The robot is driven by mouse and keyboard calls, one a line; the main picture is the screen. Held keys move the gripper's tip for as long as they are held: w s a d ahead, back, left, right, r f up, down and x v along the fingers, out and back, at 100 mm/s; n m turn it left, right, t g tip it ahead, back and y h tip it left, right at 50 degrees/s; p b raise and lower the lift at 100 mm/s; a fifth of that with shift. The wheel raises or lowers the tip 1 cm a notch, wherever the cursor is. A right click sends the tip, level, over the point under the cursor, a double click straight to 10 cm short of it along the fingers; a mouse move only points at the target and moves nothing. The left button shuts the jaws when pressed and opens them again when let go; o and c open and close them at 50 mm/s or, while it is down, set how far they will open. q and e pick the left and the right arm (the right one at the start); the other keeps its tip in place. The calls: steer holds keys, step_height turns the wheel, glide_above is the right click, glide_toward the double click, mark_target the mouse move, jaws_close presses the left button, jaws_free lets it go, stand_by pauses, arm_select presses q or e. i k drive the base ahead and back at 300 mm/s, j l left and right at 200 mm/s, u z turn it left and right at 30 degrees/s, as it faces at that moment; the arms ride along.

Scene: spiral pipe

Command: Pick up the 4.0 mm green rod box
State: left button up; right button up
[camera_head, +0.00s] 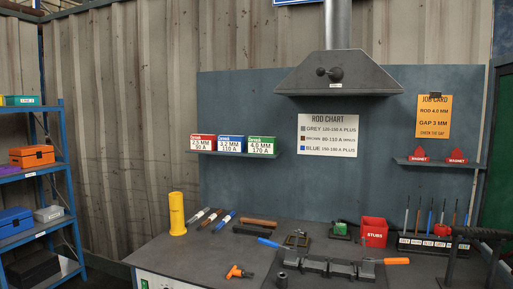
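The green rod box (262,146), marked 4.0 MM and 170 A, stands on a small wall shelf (232,155) above the workbench. It is the rightmost of three boxes there. To its left are a blue box (230,145) marked 3.2 MM and a red box (202,144) marked 2.5 MM. All three fronts face me and nothing covers them. Neither of my grippers shows in the head view.
The bench (190,247) holds a yellow cylinder (177,214), several pens or rods, an orange-handled clamp tool (314,265) and a red STUBS box (374,232). A grey hood (338,75) hangs right of the shelf. Blue shelving (66,176) stands at left.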

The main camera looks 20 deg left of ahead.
mark_target(255, 145)
steer(key=i+j+u, duration=0.55)
steer(key=j+u, duration=0.15)
steer(key=i+j+u, duration=0.2)
steer(key=u, duration=0.25)
steer(key=i+j+u, duration=0.3)
steer(key=u, duration=0.15)
steer(key=i+j+u, duration=0.15)
steer(key=u, duration=0.3)
steer(key=i+u, duration=0.65)
steer(key=i, duration=0.9)
steer(key=i+z, duration=0.95)
steer(key=i+j+z, duration=0.25)
steer(key=z, duration=0.25)
steer(key=i, duration=0.1)
